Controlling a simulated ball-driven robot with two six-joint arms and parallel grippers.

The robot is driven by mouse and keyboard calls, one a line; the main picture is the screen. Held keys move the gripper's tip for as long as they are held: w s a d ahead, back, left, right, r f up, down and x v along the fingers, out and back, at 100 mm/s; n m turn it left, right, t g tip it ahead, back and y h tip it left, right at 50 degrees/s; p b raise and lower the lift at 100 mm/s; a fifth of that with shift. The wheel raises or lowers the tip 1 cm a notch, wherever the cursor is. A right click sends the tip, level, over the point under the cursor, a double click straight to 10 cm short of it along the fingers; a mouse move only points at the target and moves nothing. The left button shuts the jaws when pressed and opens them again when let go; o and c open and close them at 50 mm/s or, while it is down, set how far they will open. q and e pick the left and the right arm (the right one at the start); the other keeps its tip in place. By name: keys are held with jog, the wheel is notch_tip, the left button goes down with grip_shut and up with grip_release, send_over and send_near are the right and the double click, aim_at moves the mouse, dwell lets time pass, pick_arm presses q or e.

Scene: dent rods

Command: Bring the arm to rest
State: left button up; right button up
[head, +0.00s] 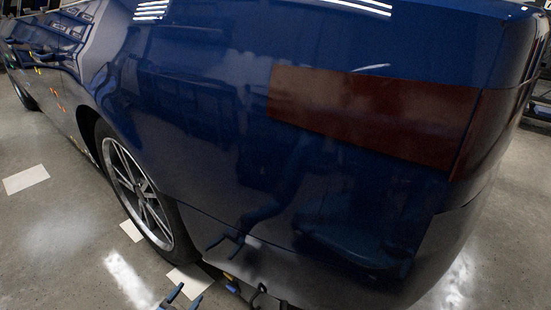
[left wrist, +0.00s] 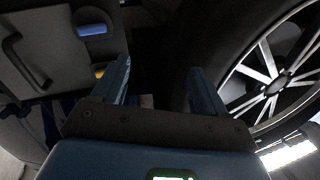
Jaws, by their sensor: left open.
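My left gripper (head: 186,295) shows at the bottom edge of the head view, low in front of the car's rear wheel and bumper. In the left wrist view its two blue fingers (left wrist: 159,70) stand apart with nothing between them. The blue car (head: 200,100) fills most of the head view, with a dark red tail light (head: 370,110). Small dark and yellow items (head: 232,284) show at the bottom edge beside the gripper; I cannot tell what they are. My right gripper is in neither view.
The car's rear wheel (head: 137,192) is close to the left gripper; it also shows at the right of the left wrist view (left wrist: 275,85). A grey panel with a handle (left wrist: 50,50) is at that view's upper left. Open grey floor (head: 50,240) lies left of the car.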

pick_arm(q)
jog(key=s+a+r+n+t+y+p, duration=0.1)
jog(key=s+a+r+n+t+y, duration=0.1)
jog(key=r+y, duration=0.3)
jog(key=s+a+r+n+t+y+p, duration=0.1)
jog(key=s+r+n+t+y+p, duration=0.15)
jog(key=r, duration=0.45)
jog(key=s+d+r+n+g+p, duration=0.15)
jog(key=s+d+r+p, duration=0.35)
jog(key=s+r, duration=0.7)
jog(key=s+d+r+n+g+p, duration=0.15)
jog(key=s+d+r+p, duration=0.35)
jog(key=s+r, duration=0.7)
notch_tip(320, 180, up, 36)
jog(key=s+d+p, duration=0.1)
jog(key=s+p, duration=0.1)
jog(key=p, duration=3.4)
jog(key=shift+d, duration=0.15)
